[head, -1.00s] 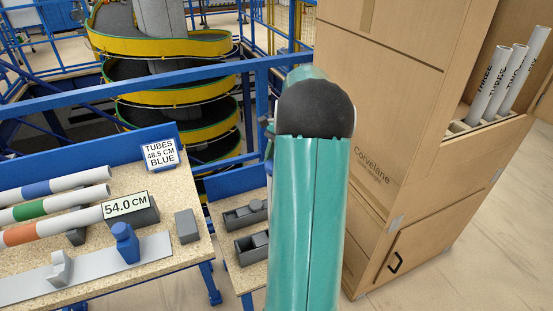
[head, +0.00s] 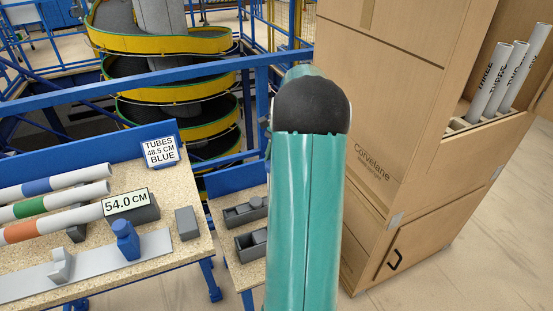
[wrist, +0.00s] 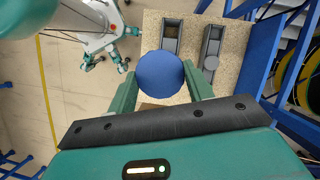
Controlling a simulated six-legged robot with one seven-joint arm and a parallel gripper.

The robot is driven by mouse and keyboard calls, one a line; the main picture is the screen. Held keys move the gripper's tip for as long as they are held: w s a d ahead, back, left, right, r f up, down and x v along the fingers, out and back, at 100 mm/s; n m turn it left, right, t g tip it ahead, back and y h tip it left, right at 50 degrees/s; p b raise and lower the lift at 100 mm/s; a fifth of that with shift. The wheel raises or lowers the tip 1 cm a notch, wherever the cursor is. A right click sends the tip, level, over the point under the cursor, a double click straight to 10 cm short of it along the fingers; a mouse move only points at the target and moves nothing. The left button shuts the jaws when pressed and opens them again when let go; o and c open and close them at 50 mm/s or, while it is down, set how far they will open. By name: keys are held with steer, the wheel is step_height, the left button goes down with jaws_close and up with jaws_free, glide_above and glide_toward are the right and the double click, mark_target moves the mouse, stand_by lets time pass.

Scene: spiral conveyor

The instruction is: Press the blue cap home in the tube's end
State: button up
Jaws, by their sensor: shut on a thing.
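In the wrist view, a round blue cap (wrist: 160,74) sits between the two green fingers of my gripper (wrist: 162,88). My gripper is shut on it, and its round face fills the space between the fingertips. Whether a tube's end is behind the cap cannot be seen. In the head view my teal arm hides my gripper and the cap. White tubes lie on the left bench: one with a blue band (head: 37,186), one with a green band (head: 29,210) and one with an orange band (head: 20,232).
A sign (head: 160,151) reads "TUBES 48.5 CM BLUE"; another (head: 126,201) reads "54.0 CM". A small side table holds grey trays (head: 252,245). A spiral conveyor (head: 165,95) is behind the blue rail.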

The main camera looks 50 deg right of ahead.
steer(key=shift+f, duration=0.15)
steer(key=o, duration=0.9)
steer(key=shift+o, duration=0.2)
steer(key=v, duration=1.3)
steer(key=shift+d+r, duration=0.2)
steer(key=shift+r, duration=0.15)
steer(key=shift+s, duration=0.15)
